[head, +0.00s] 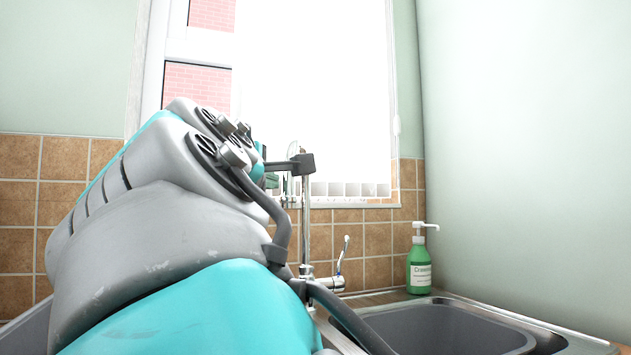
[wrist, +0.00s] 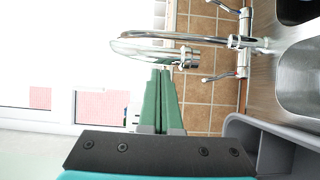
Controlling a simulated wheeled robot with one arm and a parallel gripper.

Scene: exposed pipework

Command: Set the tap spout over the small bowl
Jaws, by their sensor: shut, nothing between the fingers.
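The chrome tap rises on a tall column (head: 306,235). The wrist view is turned sideways, and there the curved spout (wrist: 135,47) arches toward the camera, its outlet (wrist: 194,58) close to my fingertips. My gripper (wrist: 160,72) has green fingers shut together and empty, tips beside the spout; I cannot tell whether they touch it. In the head view my arm hides most of the gripper and spout. A metallic basin (wrist: 302,82), probably the small bowl, shows in the wrist view. My arm hides it in the head view. I cannot tell whether the outlet is above it.
A grey basin (head: 445,332) lies at the right of the sink. A grey rim (wrist: 275,140) shows near my gripper. Tap levers (wrist: 220,77) stick out beside the column. A green soap bottle (head: 419,265) stands in the back corner. The tiled wall (wrist: 205,100) and window are behind.

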